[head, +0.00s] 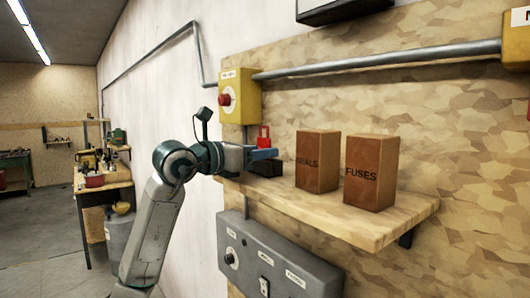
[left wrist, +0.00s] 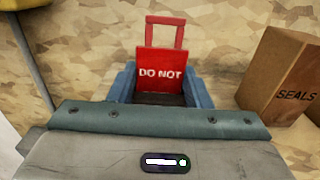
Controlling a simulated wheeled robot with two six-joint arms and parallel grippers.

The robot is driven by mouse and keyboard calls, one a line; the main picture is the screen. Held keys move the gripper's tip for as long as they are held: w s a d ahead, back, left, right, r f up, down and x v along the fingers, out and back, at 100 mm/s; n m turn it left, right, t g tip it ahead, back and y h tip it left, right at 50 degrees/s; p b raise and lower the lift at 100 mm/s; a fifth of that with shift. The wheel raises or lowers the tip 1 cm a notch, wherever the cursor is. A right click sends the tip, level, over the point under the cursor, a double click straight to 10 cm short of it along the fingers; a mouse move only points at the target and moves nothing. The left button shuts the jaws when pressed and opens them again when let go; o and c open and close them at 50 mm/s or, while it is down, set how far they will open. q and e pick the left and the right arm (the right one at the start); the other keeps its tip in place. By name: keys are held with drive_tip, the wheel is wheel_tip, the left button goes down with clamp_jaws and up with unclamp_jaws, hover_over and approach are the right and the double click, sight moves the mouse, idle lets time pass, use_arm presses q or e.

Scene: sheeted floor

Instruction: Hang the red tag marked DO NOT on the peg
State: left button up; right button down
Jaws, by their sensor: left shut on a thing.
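The red tag (left wrist: 161,72) is marked DO NOT in white and has an open loop handle at its top. It stands upright between the blue fingers of my left gripper (left wrist: 160,84), which is shut on it. In the head view the tag (head: 263,141) rises just above my left gripper (head: 266,154), at the left end of the shelf. A black block (head: 267,169) is just below the gripper; I cannot tell whether the tag touches it. I cannot make out a peg in either view. My right gripper is out of view.
Brown boxes marked SEALS (head: 317,162) and FUSES (head: 371,173) stand on the wooden shelf (head: 400,226), right of the gripper. A yellow box with a red button (head: 240,96) is on the wall above. A grey switch panel (head: 275,262) is below. A conduit (head: 380,59) crosses overhead.

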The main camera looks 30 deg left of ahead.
use_arm(q)
drive_tip(key=shift+r+p, duration=0.4)
drive_tip(key=shift+r, duration=2.6)
